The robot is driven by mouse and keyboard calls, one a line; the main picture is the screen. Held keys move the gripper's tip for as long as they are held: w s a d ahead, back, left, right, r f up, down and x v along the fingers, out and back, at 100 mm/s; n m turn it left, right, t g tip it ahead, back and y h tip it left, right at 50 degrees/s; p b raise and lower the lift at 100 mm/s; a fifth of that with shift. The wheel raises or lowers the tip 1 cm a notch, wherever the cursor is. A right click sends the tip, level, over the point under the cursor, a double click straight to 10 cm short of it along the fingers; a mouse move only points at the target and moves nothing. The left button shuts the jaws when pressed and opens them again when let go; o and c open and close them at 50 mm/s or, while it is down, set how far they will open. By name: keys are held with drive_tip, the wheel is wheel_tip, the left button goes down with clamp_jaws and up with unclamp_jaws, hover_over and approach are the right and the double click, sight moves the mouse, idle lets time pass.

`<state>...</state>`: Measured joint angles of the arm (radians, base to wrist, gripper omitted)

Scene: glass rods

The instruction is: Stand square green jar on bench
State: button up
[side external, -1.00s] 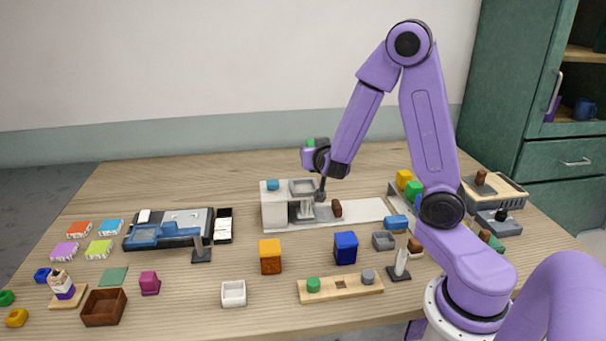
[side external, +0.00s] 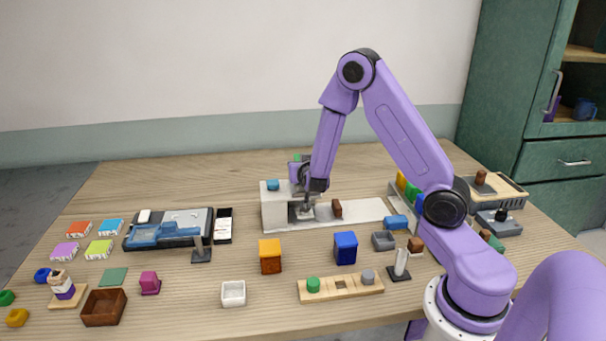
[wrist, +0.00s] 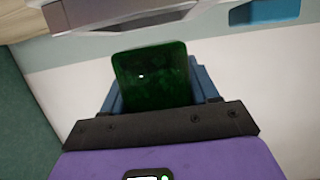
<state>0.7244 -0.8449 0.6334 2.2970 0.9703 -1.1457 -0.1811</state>
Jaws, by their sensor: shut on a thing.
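A dark green square jar (wrist: 155,75) fills the middle of the wrist view, between the blue fingers of my gripper (wrist: 158,88). My gripper is shut on it. In the side view my gripper (side external: 297,172) is over the left part of the white stand, and its fingers are hidden there. A small green patch shows just above it, too small to tell if it is the jar. The jar is held off the wooden bench (side external: 200,180). I cannot tell its tilt.
The white stand (side external: 275,212) carries a blue piece (side external: 272,185) on top and a brown piece (side external: 337,208) on its low base. An orange jar (side external: 270,257) and a blue jar (side external: 345,248) stand in front. The back left of the bench is clear.

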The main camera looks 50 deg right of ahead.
drive_tip(key=shift+f, duration=1.2)
drive_tip(key=shift+f, duration=0.15)
drive_tip(key=o, duration=1.2)
